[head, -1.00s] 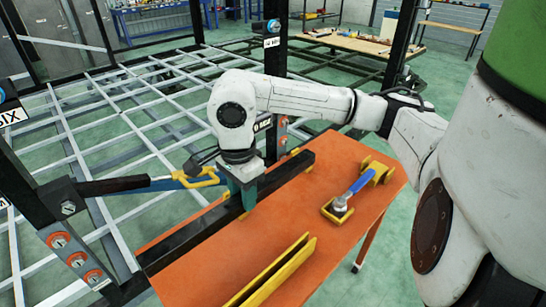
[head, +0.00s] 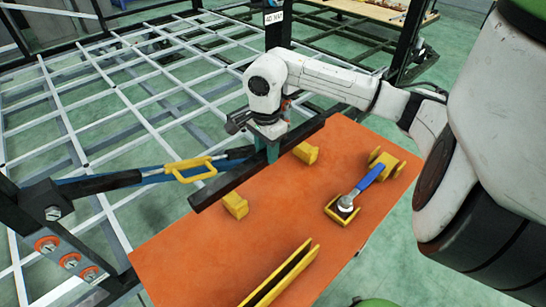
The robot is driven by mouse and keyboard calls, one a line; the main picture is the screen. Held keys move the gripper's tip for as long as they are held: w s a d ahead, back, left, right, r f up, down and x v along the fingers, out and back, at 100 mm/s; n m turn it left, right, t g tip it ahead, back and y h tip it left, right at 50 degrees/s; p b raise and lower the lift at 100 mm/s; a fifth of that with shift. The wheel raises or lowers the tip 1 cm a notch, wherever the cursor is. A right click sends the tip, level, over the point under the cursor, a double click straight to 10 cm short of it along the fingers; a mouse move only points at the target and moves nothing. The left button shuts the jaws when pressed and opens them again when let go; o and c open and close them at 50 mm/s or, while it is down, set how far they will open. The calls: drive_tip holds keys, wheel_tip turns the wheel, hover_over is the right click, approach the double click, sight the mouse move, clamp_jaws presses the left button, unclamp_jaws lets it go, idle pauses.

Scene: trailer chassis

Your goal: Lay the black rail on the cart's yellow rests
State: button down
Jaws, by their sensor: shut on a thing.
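The black rail (head: 230,180) is held in my gripper (head: 271,148), shut on it nearer its far end. The rail runs along the left edge of the orange cart top (head: 185,250), slanting from lower left to upper right. Two yellow rests stand on the cart just right of the rail, a near one (head: 235,206) and a far one (head: 306,152). Both tops are bare in view, and the rail looks apart from them. The rail's exact height over the cart is hard to tell.
A blue-handled tool (head: 370,177) lies in yellow holders at the cart's right. A long yellow bracket (head: 278,278) is in front. A strut with a yellow handle (head: 190,168) reaches in close to the rail's left side. The trailer's grid frame (head: 110,110) lies beyond.

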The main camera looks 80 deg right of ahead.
drive_tip(key=d+f, duration=0.3)
drive_tip(key=shift+s+f, duration=0.25)
drive_tip(key=shift+f, duration=0.15)
drive_tip(key=shift+s+d+f+p, duration=0.15)
drive_tip(key=shift+f+p, duration=0.3)
drive_tip(key=shift+f, duration=0.5)
drive_tip(key=shift+w+d+f+p, duration=0.15)
drive_tip(key=shift+f+p, duration=0.3)
drive_tip(key=shift+f, duration=0.5)
drive_tip(key=shift+s, duration=0.1)
drive_tip(key=c, duration=0.7)
unclamp_jaws()
drive_tip(key=shift+f, duration=0.15)
wheel_tip(320, 180, up, 12)
drive_tip(key=shift+r+b, duration=0.15)
drive_tip(key=shift+b, duration=1.05)
